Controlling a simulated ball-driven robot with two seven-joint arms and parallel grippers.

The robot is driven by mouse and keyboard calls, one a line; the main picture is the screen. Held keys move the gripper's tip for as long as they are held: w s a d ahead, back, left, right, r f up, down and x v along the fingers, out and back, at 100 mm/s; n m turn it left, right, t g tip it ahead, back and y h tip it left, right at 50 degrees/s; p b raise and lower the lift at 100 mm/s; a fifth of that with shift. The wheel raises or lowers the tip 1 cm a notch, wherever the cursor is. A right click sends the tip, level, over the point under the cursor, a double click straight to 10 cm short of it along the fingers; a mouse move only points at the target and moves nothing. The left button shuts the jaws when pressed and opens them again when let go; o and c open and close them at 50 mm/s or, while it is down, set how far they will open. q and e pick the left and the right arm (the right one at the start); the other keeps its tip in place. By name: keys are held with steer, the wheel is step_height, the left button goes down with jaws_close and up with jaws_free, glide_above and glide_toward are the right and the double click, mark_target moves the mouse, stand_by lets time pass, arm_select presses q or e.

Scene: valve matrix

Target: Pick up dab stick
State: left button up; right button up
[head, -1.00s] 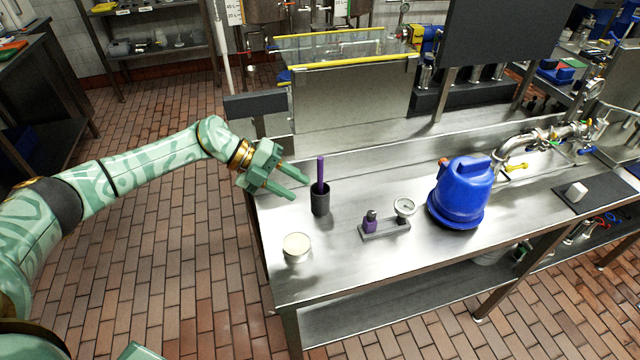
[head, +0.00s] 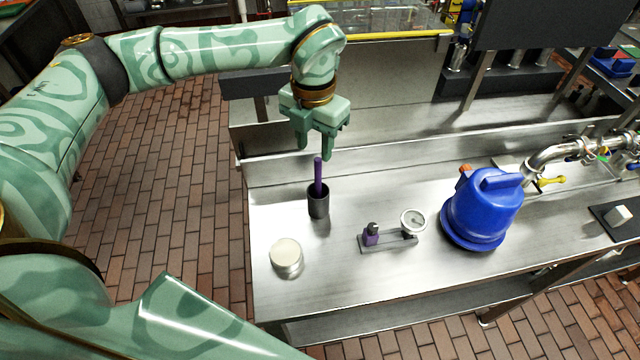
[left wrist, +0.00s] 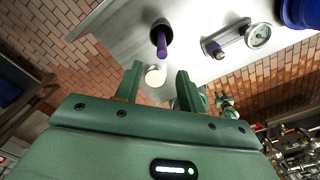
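The dab stick (head: 318,176) is a purple rod standing upright in a dark cylindrical cup (head: 318,203) on the steel bench. In the left wrist view the purple stick (left wrist: 161,45) sticks out of the dark cup (left wrist: 160,27), ahead of the fingers. My left gripper (head: 315,156) is open and empty, pointing down, above and slightly behind the stick in the head view. Its fingers (left wrist: 157,82) do not touch the stick.
A round pale-topped tin (head: 286,254) stands in front of the cup. A blue pump-like unit (head: 482,210) stands to the right. Bare steel lies around the cup.

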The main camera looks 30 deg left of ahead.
mark_target(317, 177)
arm_select(q)
steer(key=f, duration=0.3)
steer(key=f+b, duration=0.1)
steer(key=f, duration=0.3)
steer(key=w+f, duration=0.1)
steer(key=f, duration=0.3)
jaws_close()
